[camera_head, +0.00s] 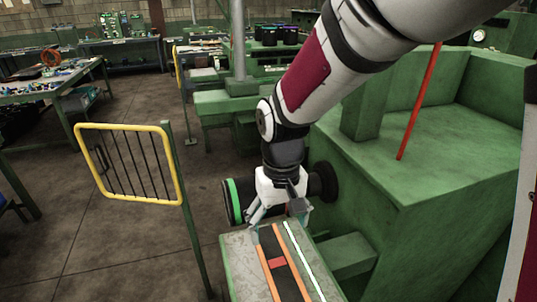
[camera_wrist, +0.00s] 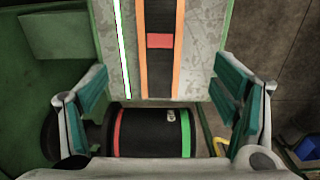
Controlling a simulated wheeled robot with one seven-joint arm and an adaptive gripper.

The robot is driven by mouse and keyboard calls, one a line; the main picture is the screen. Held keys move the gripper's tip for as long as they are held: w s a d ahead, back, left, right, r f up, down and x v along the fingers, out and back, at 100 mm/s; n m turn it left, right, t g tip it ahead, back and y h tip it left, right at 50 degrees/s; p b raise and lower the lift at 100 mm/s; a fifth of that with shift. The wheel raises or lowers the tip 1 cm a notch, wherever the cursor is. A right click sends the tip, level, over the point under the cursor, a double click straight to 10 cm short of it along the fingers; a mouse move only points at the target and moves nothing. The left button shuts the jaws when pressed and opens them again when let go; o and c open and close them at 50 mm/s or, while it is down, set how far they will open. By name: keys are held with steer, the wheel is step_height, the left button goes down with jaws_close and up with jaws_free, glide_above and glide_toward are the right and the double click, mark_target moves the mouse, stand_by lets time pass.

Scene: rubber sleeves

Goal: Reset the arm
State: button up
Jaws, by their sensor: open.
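A black cylinder (camera_wrist: 150,133) with a red and a green band lies horizontally below, across the lower middle of the wrist view. In the head view the black cylinder (camera_head: 240,203) shows its green-banded end left of my gripper, and my gripper hides part of it.
The bench top carries orange strips (camera_head: 291,262), a red square (camera_head: 277,263) and a white strip. A large green machine (camera_head: 420,190) stands close on the right, with a red rod (camera_head: 420,100). A yellow-framed barrier (camera_head: 130,163) stands left; floor (camera_head: 140,235) is open around it.

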steer(key=s+d+r+m+t, duration=0.3)
steer(key=s+d+r+t, duration=0.2)
steer(key=s+d+r, duration=0.9)
steer(key=shift+s+d+r+t, duration=0.15)
steer(key=shift+d+r+t, duration=0.15)
steer(key=shift+d+r, duration=0.5)
